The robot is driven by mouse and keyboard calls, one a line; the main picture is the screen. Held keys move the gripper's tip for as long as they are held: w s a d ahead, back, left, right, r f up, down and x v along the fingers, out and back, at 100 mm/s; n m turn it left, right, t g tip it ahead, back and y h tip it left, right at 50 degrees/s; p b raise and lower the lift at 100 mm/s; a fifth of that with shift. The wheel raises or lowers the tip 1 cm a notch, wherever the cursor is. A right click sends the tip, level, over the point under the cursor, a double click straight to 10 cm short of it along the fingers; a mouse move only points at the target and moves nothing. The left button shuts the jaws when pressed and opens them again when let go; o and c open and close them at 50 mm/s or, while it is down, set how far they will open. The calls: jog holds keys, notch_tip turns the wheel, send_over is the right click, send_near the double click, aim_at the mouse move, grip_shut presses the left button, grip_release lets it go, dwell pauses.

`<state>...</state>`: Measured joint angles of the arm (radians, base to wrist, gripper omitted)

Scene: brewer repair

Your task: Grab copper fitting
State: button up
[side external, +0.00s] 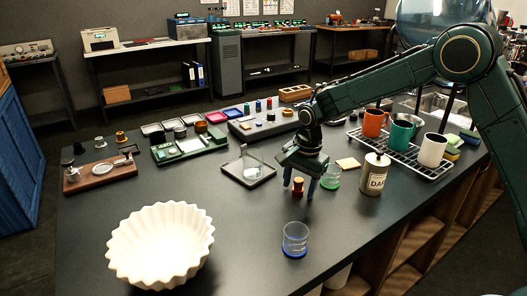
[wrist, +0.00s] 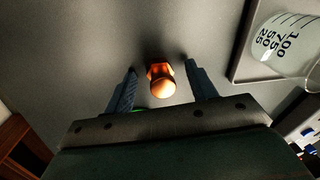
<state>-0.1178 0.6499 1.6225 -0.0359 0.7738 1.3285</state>
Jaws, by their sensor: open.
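The copper fitting (side external: 298,186) is a small orange-brown piece standing on the dark table in the side external view. In the wrist view the copper fitting (wrist: 161,80) lies between the two finger lines, near the fingertips. My gripper (side external: 299,187) points down over it, with one finger on each side. In the wrist view my gripper (wrist: 160,72) is open, with a clear gap between each finger and the fitting.
A beaker with green contents (side external: 331,177) stands close to the right finger. A blue-based beaker (side external: 295,240) stands in front, a labelled canister (side external: 375,174) to the right. A tray with a beaker (side external: 248,172) is to the left. A white fluted bowl (side external: 160,245) sits front left.

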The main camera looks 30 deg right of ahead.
aim_at(300, 180)
jog(key=c, duration=1.1)
jog(key=shift+r, duration=0.15)
notch_tip(300, 180, up, 20)
dwell(0.3)
dwell(0.5)
